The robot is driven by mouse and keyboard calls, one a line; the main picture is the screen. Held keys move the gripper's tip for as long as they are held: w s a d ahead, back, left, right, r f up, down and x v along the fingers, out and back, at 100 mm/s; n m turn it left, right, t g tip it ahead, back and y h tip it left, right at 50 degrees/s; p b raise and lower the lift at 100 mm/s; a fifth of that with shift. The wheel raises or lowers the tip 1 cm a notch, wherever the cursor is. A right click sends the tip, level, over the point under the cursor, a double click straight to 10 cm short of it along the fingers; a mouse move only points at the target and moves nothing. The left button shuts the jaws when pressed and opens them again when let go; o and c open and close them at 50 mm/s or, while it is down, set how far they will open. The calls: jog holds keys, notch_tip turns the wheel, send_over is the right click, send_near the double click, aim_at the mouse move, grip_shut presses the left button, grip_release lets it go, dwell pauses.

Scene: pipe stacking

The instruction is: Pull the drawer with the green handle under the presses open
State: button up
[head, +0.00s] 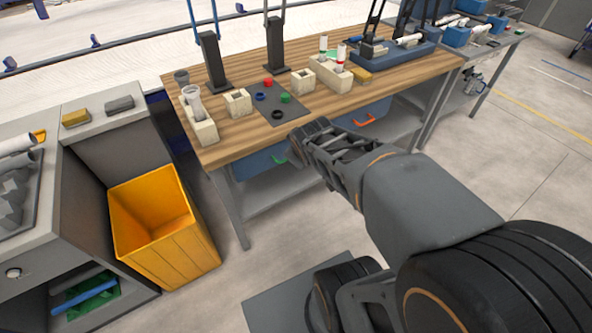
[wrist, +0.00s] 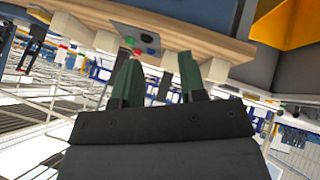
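The green handle (head: 279,159) shows under the wooden bench in the head view, on the front of a blue drawer (head: 254,166). The drawer appears shut, and my arm hides its right part. My gripper (head: 300,142) is in front of the bench edge, just right of the green handle in the picture. In the wrist view its two green fingers (wrist: 157,68) stand apart with nothing between them. I cannot make out the green handle in the wrist view. The presses (head: 212,62) stand at the back of the bench top.
Another blue drawer with an orange-red handle (head: 365,120) is farther right under the bench (head: 225,152). A yellow bin (head: 170,250) stands at the bench's left end. Beige blocks and a grey mat (head: 284,113) with coloured rings lie on top. Floor in front is partly clear.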

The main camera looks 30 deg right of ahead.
jog(key=w+d+f+n+t+y+b, duration=0.1)
jog(key=w+d+f+n+t+b, duration=0.15)
jog(key=f+n+b, duration=0.45)
jog(key=w+d+f+n+t+y+b, duration=0.25)
jog(key=f+b, duration=0.35)
jog(key=f, duration=0.3)
jog(key=w+d+f+n+t+y+b, duration=0.1)
jog(key=w+d+f+n+t+b, duration=0.2)
jog(key=f+n+b, duration=0.4)
jog(key=shift+m, duration=0.75)
jog(key=x, duration=0.4)
jog(key=a+b+x, duration=0.1)
jog(key=x, duration=0.4)
jog(key=f+x, duration=0.1)
jog(key=x, duration=0.4)
jog(key=shift+s+a+b, duration=0.15)
jog(key=shift+a+b, duration=0.05)
jog(key=shift+b, duration=0.1)
jog(key=shift+c, duration=0.5)
grip_shut()
